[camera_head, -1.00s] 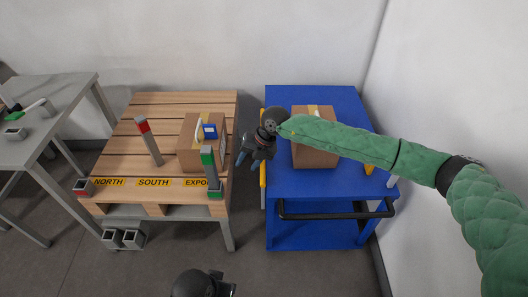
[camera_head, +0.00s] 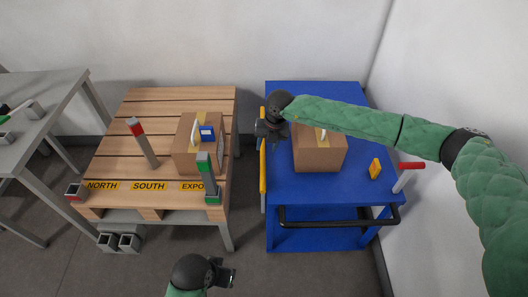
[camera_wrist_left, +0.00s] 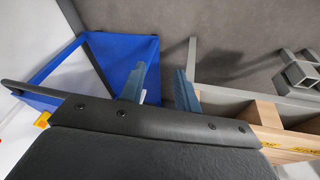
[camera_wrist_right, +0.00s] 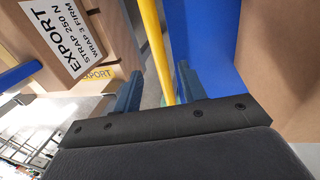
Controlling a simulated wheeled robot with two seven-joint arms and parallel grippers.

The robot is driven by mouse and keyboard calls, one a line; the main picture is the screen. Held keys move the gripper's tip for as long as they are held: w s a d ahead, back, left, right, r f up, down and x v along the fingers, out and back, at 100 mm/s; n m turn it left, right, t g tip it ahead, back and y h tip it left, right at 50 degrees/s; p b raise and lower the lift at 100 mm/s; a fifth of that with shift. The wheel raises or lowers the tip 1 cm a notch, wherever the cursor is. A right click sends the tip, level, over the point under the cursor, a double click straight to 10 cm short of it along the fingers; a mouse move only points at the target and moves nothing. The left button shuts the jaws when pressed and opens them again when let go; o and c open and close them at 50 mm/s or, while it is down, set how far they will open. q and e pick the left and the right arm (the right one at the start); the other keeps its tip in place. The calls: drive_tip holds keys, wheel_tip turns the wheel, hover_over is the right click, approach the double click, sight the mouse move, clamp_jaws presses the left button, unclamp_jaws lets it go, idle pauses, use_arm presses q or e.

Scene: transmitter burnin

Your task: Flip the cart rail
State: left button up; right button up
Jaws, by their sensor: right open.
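The cart rail (camera_head: 263,180) is a yellow bar along the left edge of the blue cart (camera_head: 300,192). My right gripper (camera_head: 266,133) is over the rail's far part, its fingers pointing down. In the right wrist view the yellow rail (camera_wrist_right: 153,40) runs between the two fingers of my right gripper (camera_wrist_right: 157,85), which are apart with a gap on both sides. My left gripper (camera_head: 228,273) is low at the bottom of the head view, in front of the gap between pallet and cart. In the left wrist view its fingers (camera_wrist_left: 160,88) are apart with nothing between them.
A cardboard box (camera_head: 318,158) stands on the cart, with a yellow block (camera_head: 375,168) and a red-topped lever (camera_head: 410,166) to its right. A black handle (camera_head: 335,222) crosses the cart's front. The wooden pallet stand (camera_head: 120,165) at left carries another box (camera_head: 193,158) and posts.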

sight(263, 156)
drive_tip(key=f, duration=0.3)
drive_tip(key=shift+a+f+p, duration=0.35)
drive_tip(key=shift+a+f, duration=0.05)
use_arm(q)
drive_tip(key=shift+s+a+r, duration=0.35)
drive_tip(key=shift+a+r, duration=0.45)
drive_tip(key=shift+r, duration=0.05)
use_arm(e)
drive_tip(key=shift+a+f, duration=0.15)
drive_tip(key=shift+f, duration=0.7)
clamp_jaws()
drive_tip(key=shift+r, duration=0.15)
